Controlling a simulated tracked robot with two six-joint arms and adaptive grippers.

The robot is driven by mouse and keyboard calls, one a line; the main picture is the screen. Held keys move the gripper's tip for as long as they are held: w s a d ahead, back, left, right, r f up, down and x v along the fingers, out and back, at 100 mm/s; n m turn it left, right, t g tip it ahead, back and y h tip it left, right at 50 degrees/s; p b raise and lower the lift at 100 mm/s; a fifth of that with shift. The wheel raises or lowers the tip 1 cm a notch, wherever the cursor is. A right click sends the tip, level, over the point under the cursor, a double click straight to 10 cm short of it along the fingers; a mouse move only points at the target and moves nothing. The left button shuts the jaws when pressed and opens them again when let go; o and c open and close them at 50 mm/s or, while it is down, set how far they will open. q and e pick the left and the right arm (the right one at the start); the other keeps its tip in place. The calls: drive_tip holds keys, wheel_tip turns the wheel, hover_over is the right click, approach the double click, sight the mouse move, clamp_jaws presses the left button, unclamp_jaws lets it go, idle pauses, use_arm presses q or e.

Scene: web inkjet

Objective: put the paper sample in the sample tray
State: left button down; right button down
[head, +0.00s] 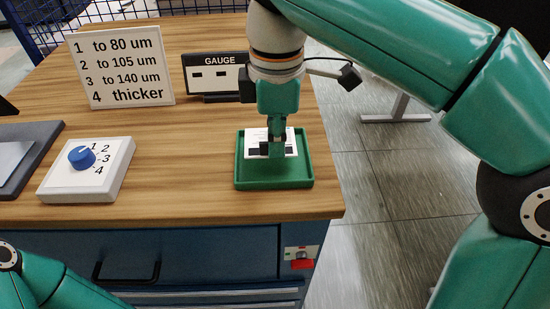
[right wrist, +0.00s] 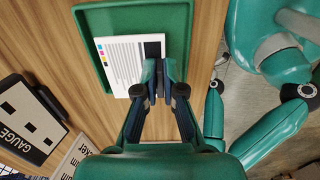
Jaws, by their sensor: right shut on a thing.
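The paper sample (right wrist: 122,62) is a white card with printed lines, small colour squares and a dark block. My right gripper (right wrist: 165,72) is shut on the card's edge by the dark block, pointing down over the tray (right wrist: 185,18). In the head view the right gripper (head: 276,148) hides part of the card. My left gripper is out of view; only part of my left arm shows at lower left.
A gauge (head: 218,74) stands behind the tray, beside a white thickness sign (head: 123,68). A white box with a blue knob (head: 82,157) sits to the left, next to a dark grey plate (head: 38,150). The table's right edge is close to the tray.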

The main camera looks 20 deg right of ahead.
wheel_tip(320, 180, down, 4)
drive_tip(key=shift+r+b, duration=0.2)
drive_tip(key=shift+b, duration=0.15)
drive_tip(key=shift+s, duration=0.1)
drive_tip(key=c, duration=1.3)
unclamp_jaws()
wheel_tip(320, 180, up, 12)
drive_tip(key=p, duration=0.3)
drive_tip(key=shift+p, duration=0.35)
